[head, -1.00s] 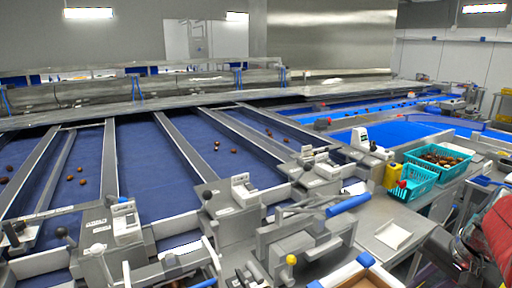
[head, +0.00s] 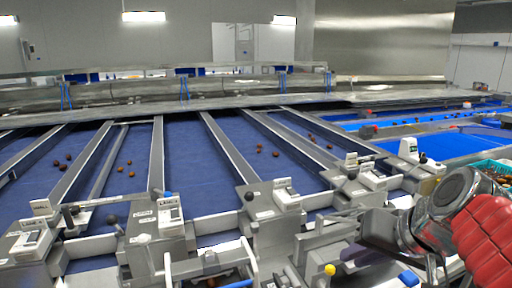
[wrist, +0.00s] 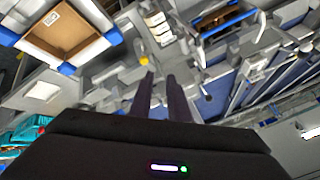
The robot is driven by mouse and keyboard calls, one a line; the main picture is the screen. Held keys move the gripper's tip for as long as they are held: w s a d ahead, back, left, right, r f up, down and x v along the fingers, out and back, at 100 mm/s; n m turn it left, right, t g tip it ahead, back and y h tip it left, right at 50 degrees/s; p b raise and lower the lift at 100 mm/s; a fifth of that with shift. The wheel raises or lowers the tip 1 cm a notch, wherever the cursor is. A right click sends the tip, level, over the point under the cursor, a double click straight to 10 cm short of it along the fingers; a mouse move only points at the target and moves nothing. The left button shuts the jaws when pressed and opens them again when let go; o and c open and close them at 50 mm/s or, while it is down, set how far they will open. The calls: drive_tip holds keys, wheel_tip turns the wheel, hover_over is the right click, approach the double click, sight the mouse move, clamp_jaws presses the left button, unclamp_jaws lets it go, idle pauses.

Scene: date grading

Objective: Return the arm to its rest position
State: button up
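My arm (head: 455,205), with a grey metal joint and a red ribbed cover, reaches in from the right edge of the head view. It is raised in front of the grading line. My gripper (wrist: 160,76) shows in the wrist view as two dark fingers with a narrow gap between them. Nothing is held between the fingertips. The fingers point over the line's grey machinery and are apart from it as far as I can see. The fingertips cannot be made out in the head view.
Blue belt lanes (head: 195,160) with several scattered dates run behind grey control boxes. A yellow knob (head: 330,269) stands near the front. The wrist view shows a cardboard-lined box with blue corners (wrist: 63,33) and a turquoise crate (wrist: 28,130) at left.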

drive_tip(key=s+a+f+n+g+h, duration=0.1)
drive_tip(key=s+a+f+n+h, duration=0.1)
drive_tip(key=s+f, duration=0.7)
drive_tip(key=shift+s+a+f+n+h, duration=0.3)
drive_tip(key=shift+a+f+n, duration=0.4)
drive_tip(key=shift+a, duration=0.2)
